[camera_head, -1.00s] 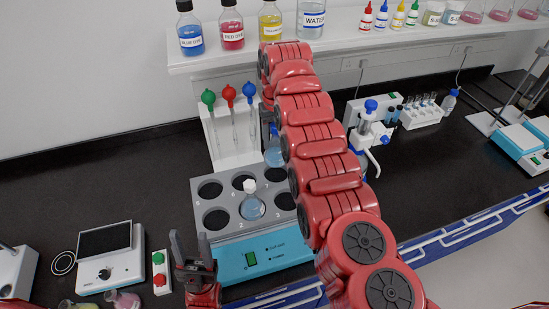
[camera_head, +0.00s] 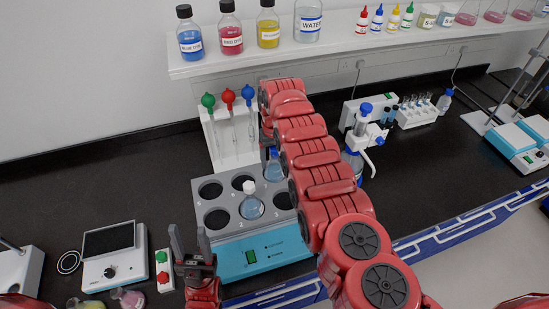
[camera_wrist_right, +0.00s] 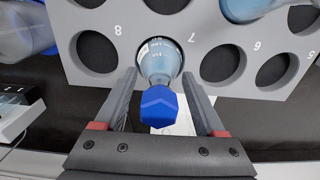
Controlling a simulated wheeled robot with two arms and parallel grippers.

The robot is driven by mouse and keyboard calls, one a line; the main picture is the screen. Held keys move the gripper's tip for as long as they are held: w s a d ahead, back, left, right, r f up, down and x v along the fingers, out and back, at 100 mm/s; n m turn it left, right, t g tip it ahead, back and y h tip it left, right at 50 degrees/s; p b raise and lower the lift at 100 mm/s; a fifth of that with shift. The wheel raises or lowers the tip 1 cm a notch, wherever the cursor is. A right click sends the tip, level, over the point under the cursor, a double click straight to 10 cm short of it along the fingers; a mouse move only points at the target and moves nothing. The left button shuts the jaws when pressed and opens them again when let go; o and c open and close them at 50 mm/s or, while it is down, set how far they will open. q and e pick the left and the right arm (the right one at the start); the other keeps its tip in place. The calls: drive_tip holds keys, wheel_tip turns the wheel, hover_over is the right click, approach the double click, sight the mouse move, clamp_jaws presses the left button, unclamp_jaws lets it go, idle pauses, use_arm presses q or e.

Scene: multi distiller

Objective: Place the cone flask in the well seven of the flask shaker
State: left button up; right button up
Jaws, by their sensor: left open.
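The cone flask (camera_head: 273,170) with a blue cap is in a back-row well of the grey and turquoise flask shaker (camera_head: 207,240). In the right wrist view the flask (camera_wrist_right: 160,58) sits upright in the well beside the printed 7. My right gripper (camera_wrist_right: 160,85) straddles its neck and blue cap, with visible gaps on both sides, so it looks open. In the head view my own right arm hides most of that gripper. A second flask (camera_head: 252,207) with a white cap stands in a front-row well. My left gripper (camera_head: 190,243) is open and empty by the shaker's front-left corner.
A white pipette stand (camera_head: 232,137) is close behind the shaker. A blue-topped dispenser bottle (camera_head: 352,162) stands right of my arm. A stirrer plate (camera_head: 110,255) and a small button box (camera_head: 164,270) are at left. Labelled bottles line the shelf (camera_head: 220,62).

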drive_tip(key=shift+o, duration=0.6)
drive_tip(key=shift+r, duration=0.6)
wheel_tip(320, 180, up, 8)
drive_tip(key=b, duration=0.3)
drive_tip(key=shift+r+p, duration=0.35)
drive_tip(key=shift+r, duration=0.45)
drive_tip(key=shift+s+r, duration=0.1)
drive_tip(key=shift+r, duration=0.6)
